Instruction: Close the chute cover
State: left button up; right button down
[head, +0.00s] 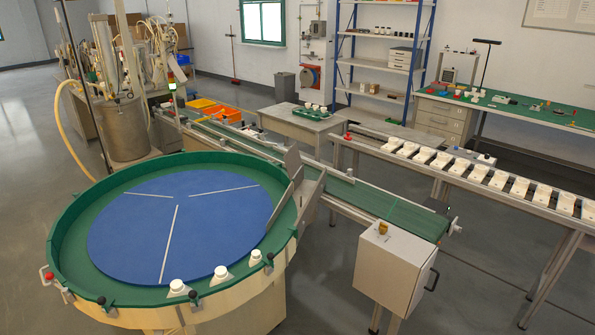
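Grey metal chute plates (309,198) stand where the round green-rimmed turntable (75,278) meets the green conveyor (400,212). One grey plate (293,164) sticks up higher than the others and looks like the chute cover, standing raised. I cannot make out its hinge, and the plates partly hide the chute's inside. Neither of my grippers shows in the head view, and no arm is near the chute.
A light grey box (392,267) with a dark handle stands below the conveyor's near end. Several white parts sit in a row on the rack (345,141) at right. Three white pieces, one of them here (221,273), sit on the turntable's front rim. Grey floor is clear at lower right.

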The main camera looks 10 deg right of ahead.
aim_at(292, 158)
jog(key=j+z, duration=0.15)
jog(key=j, duration=0.35)
jog(key=j+z, duration=0.2)
jog(key=j, duration=0.35)
jog(key=k+j+z, duration=0.15)
jog(key=j, duration=0.35)
jog(key=k+j+z, duration=0.15)
jog(key=j, duration=0.35)
jog(key=j+z, duration=0.2)
jog(key=j, duration=0.3)
jog(key=i+j+z, duration=0.1)
jog(key=j+z, duration=0.25)
jog(key=j, duration=0.7)
jog(key=j+z, duration=0.3)
jog(key=j, duration=0.7)
jog(key=i+j, duration=0.15)
jog(key=j, duration=0.15)
jog(key=i+j+z, duration=0.1)
jog(key=i+j, duration=0.25)
jog(key=j, duration=0.3)
jog(key=i+j+z, duration=0.15)
jog(key=j, duration=0.15)
